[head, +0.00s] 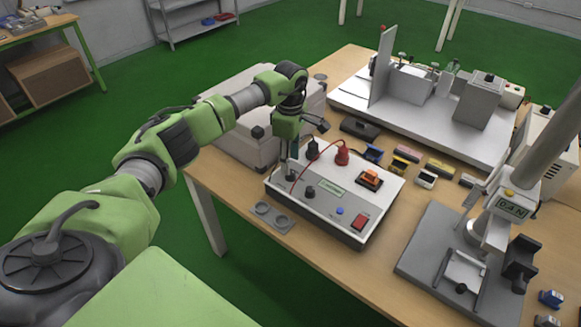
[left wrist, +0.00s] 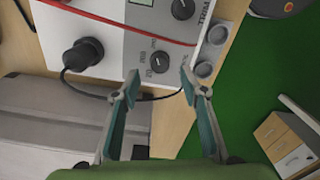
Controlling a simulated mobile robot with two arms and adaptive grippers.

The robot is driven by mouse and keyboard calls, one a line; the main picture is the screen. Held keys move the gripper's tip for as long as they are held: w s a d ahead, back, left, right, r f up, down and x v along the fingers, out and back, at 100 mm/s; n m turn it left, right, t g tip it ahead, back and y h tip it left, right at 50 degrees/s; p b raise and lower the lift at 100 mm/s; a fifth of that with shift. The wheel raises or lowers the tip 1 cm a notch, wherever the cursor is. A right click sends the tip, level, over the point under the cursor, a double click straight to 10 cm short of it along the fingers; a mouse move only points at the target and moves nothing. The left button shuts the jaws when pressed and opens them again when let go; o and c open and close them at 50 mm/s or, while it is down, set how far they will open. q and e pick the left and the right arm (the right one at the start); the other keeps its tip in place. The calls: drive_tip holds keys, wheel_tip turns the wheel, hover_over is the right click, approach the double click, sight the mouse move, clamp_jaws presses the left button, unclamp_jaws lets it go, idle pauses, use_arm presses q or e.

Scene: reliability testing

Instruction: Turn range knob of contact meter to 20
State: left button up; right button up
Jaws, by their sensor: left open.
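The contact meter (head: 338,222) is a white and grey box on the wooden table, with dark knobs, a small green display (head: 330,188), a blue button and a red switch. My left gripper (head: 289,162) is above its left end, fingers pointing down. In the left wrist view the open gripper (left wrist: 158,88) has its two teal fingers spread wide. One black knob (left wrist: 158,62) with printed marks around it lies just beyond the gap between the fingertips, apparently untouched. A second knob (left wrist: 182,9) is farther off. My right gripper is not in view.
A red lead with a red plug (head: 342,155) and a black plug (left wrist: 83,54) with its cable are close to the knobs. A grey case (head: 235,140) stands behind my left arm. A test stand (head: 450,255) is at right.

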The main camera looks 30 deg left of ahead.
sight(291, 175)
use_arm(q)
drive_tip(key=shift+f+p, duration=0.3)
drive_tip(key=shift+f, duration=2)
drive_tip(key=c, duration=1.1)
